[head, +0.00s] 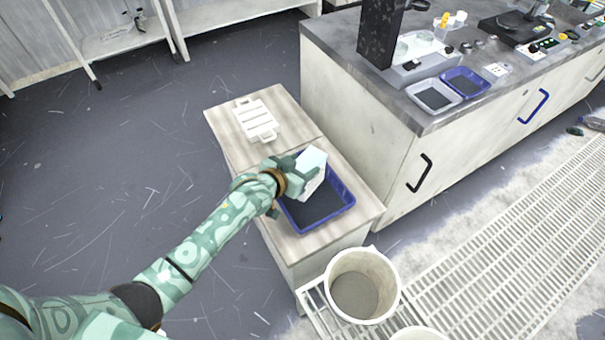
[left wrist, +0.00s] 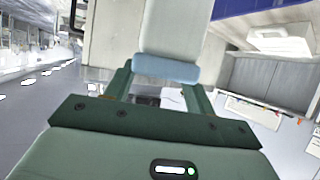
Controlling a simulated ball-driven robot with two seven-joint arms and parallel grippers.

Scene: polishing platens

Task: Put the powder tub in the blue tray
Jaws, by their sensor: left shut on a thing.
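The powder tub (head: 314,160) is a pale, whitish block-like container held tilted by my left gripper (head: 297,172). In the left wrist view the tub (left wrist: 178,28) shows as a pale body with a light blue band, between the two fingers of the gripper (left wrist: 160,90). The blue tray (head: 347,207) with a dark floor lies on the low wooden cabinet. In the head view the tub and gripper overlap its far left part; I cannot tell the height between them. My right gripper is in neither view.
A white bucket (head: 335,262) stands in front. The worktop (head: 345,45) at right carries a pale tray (head: 418,88), a smaller blue tray (head: 483,78) and instruments. Open floor lies to the left.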

